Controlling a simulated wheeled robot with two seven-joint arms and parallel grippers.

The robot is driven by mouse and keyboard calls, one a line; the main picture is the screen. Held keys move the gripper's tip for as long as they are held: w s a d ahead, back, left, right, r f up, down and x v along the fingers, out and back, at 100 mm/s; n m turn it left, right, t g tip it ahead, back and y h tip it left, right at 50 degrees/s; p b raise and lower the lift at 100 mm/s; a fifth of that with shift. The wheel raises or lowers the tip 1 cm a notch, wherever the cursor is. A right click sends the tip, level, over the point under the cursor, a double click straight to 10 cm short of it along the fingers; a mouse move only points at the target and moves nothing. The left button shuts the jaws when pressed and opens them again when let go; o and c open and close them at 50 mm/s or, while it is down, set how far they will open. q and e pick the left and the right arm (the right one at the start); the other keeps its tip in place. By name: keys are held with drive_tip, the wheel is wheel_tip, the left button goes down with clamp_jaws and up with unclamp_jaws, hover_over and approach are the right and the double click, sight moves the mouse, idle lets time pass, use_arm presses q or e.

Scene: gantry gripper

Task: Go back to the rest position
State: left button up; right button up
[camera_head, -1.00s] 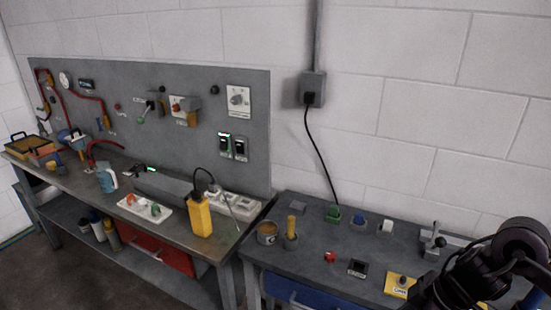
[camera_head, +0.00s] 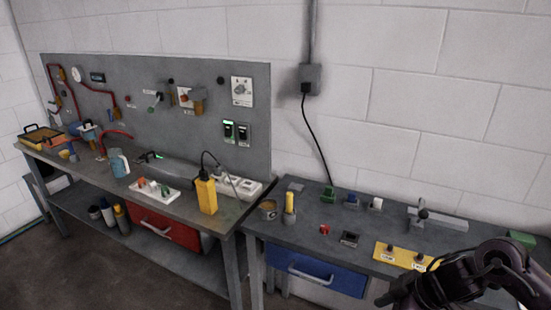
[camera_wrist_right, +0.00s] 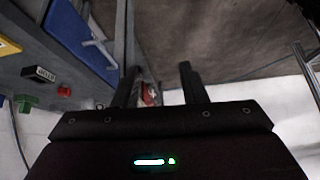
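My right gripper shows in the right wrist view (camera_wrist_right: 158,77) with its two dark fingers apart and nothing between them. Behind the fingers lie the floor and a small red part of the bench. In the head view my dark right arm comes in at the lower right, in front of the right bench's front edge; its fingertips are not clear there. My left arm and gripper are not in view.
The right bench (camera_head: 300,235) carries a yellow two-button panel (camera_head: 404,256), a lever device (camera_head: 423,215) and small blocks. Its blue drawer (camera_head: 315,272) also shows in the wrist view (camera_wrist_right: 85,38). The left bench has a grey tool panel (camera_head: 130,75) and a yellow box (camera_head: 206,196).

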drive_tip(key=w+f+m+t+b, duration=0.1)
drive_tip(key=w+f+m+t, duration=0.15)
drive_tip(key=f, duration=0.95)
drive_tip(key=w+f+m+t+b, duration=0.1)
drive_tip(key=f+m, duration=0.2)
drive_tip(key=f, duration=0.9)
drive_tip(key=s+d+f+m+h, duration=0.15)
drive_tip(key=s+f, duration=0.35)
drive_tip(key=f, duration=0.6)
drive_tip(key=s+f+m+g+h+b, duration=0.2)
drive_tip(key=s+f, duration=1.1)
drive_tip(key=s, duration=0.1)
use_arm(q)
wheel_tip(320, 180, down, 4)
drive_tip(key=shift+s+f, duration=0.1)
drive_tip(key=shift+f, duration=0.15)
use_arm(e)
drive_tip(key=s+a+f+g+h, duration=0.1)
drive_tip(key=s+f, duration=0.3)
drive_tip(key=s, duration=0.7)
drive_tip(key=s+f+g+h, duration=0.1)
drive_tip(key=s+f, duration=0.3)
drive_tip(key=s, duration=0.6)
drive_tip(key=shift+s+a+m+g, duration=0.3)
drive_tip(key=shift+s+a+g, duration=0.1)
drive_tip(key=shift+g, duration=0.25)
